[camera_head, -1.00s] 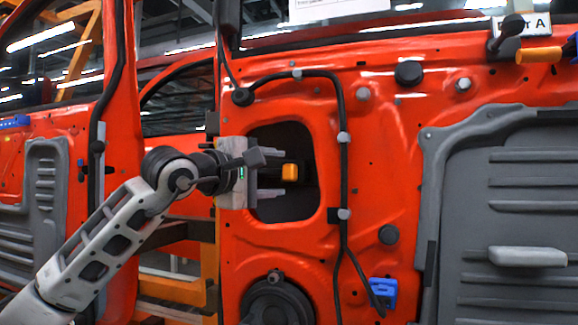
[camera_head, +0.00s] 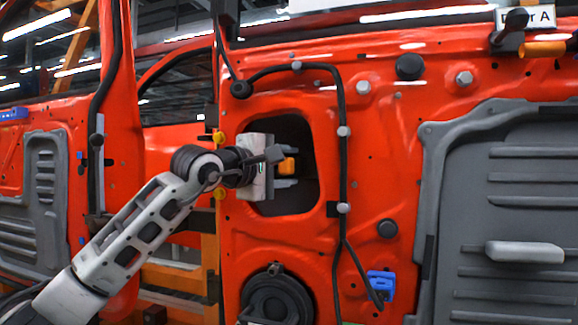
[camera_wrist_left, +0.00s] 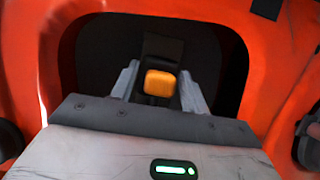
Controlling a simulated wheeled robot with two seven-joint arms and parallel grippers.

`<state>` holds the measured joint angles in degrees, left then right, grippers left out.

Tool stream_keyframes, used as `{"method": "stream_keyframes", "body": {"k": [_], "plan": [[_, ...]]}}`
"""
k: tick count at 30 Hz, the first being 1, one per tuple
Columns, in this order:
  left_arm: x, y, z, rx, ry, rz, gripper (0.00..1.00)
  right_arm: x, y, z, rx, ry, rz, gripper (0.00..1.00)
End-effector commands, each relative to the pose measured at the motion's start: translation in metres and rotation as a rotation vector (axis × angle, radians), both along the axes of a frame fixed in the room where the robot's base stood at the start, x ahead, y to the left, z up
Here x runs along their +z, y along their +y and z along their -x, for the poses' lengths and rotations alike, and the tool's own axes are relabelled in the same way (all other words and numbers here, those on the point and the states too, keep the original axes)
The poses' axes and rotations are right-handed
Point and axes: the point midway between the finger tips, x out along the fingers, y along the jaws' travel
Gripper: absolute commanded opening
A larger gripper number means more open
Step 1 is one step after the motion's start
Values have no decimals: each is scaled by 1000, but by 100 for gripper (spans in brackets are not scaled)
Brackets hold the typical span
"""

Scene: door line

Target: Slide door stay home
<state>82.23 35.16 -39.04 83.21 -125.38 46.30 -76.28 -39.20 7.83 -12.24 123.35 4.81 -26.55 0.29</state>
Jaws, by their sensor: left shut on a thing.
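The door stay (camera_head: 286,166) is a dark bar with an orange end, inside the dark opening of the red door (camera_head: 330,270). In the left wrist view its orange end (camera_wrist_left: 160,84) sits between the two grey fingers, and a dark bar runs back behind it. My left gripper (camera_head: 294,168) reaches into the opening from the left, shut on the stay. The stay's far end is hidden in the dark. My right gripper is not in view.
A black cable (camera_head: 343,190) runs down the door right of the opening. A grey panel (camera_head: 500,220) with a handle covers the door's right side. A round black speaker-like part (camera_head: 277,300) sits below the opening. An orange frame (camera_head: 185,278) stands behind my left arm.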

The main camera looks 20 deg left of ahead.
Motion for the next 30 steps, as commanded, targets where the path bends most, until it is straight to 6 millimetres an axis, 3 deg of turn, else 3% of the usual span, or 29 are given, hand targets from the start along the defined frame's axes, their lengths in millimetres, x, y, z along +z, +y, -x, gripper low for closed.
{"method": "stream_keyframes", "body": {"k": [6,16,17,30], "plan": [[1,37,-2,5,3,-1,4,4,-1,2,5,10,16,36],[0,43,-2,7,1,0,4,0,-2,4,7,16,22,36],[0,43,-2,7,1,0,51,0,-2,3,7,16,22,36],[-1,47,8,5,-1,0,53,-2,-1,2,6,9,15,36]]}}
